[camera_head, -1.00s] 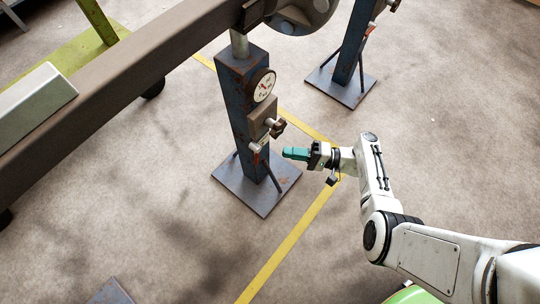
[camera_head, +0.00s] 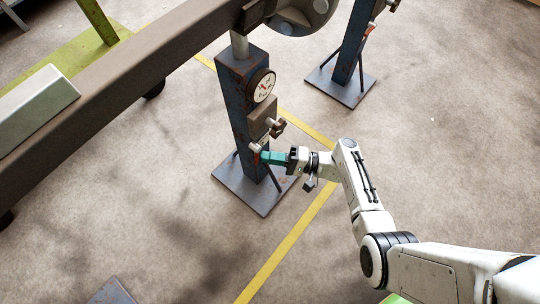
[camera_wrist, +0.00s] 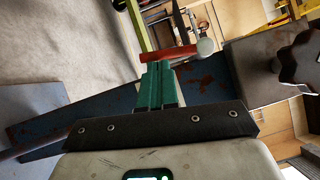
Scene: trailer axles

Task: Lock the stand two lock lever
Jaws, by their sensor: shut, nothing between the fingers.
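A blue, rust-marked stand (camera_head: 236,108) stands upright on a square plate under a long beam. Its lock lever is a red bar (camera_wrist: 168,53) with a pale ball knob (camera_wrist: 205,46) at its right end in the wrist view. In the head view the pale knob (camera_head: 254,147) shows low on the stand's front, and the red part is mostly hidden by my fingers. My gripper (camera_head: 264,157) has teal fingers, shut and empty, with the tips right at the lever. In the wrist view the fingertips (camera_wrist: 160,66) overlap the bar's near side; contact cannot be told.
Above the lever are a round dial gauge (camera_head: 262,85) and a brown hand knob (camera_head: 277,127). A second blue stand (camera_head: 348,55) with a red lever (camera_head: 370,29) is at the upper right. The beam (camera_head: 130,62) crosses overhead.

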